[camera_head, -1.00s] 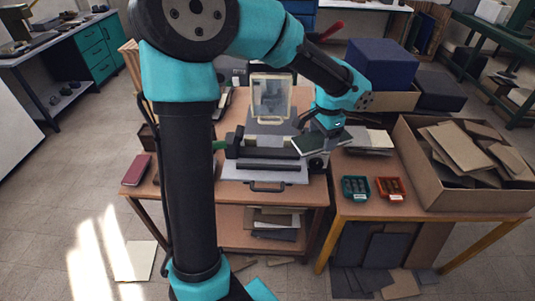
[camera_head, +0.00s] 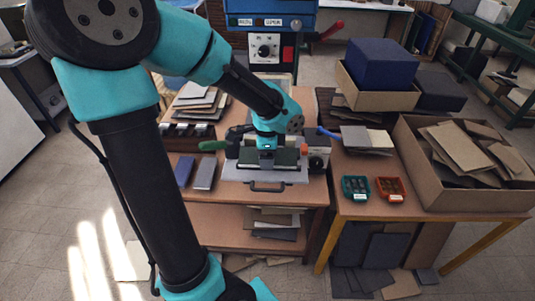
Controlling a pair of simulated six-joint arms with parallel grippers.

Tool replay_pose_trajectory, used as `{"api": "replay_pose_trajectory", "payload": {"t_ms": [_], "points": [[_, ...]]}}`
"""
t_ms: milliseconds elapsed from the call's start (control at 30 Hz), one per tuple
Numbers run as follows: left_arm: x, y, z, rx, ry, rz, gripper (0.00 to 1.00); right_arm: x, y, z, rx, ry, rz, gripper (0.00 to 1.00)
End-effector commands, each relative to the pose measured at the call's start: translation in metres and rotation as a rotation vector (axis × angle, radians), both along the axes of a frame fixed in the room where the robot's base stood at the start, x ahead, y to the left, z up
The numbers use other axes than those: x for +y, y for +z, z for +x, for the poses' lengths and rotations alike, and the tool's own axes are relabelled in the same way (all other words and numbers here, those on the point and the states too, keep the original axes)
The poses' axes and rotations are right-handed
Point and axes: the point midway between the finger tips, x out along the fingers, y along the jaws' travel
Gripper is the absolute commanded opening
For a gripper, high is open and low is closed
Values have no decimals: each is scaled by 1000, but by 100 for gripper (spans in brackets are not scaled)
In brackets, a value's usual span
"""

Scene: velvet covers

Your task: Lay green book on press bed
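The dark green book (camera_head: 285,157) lies flat and level over the press bed (camera_head: 247,172), in the middle of the wooden table. My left gripper (camera_head: 267,150) points down at the book from above and appears shut on it. Whether the book's whole underside touches the bed is too small to tell. My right gripper is not in view.
A blue book (camera_head: 184,171) and a grey book (camera_head: 204,173) lie left of the press. A green tray (camera_head: 355,188), a red tray (camera_head: 390,188) and a large cardboard box (camera_head: 430,192) stand on the right table. A red lever (camera_head: 330,30) juts out behind.

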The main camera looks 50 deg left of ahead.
Motion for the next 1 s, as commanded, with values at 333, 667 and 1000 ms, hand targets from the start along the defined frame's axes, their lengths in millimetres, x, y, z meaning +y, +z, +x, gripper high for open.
{"api": "replay_pose_trajectory", "payload": {"t_ms": [333,667,1000], "points": [[14,-8,14,1,2,0,46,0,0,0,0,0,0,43],[30,-18,31,1,2,0,46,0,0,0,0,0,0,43],[47,-27,48,0,2,0,46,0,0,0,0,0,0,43]]}}
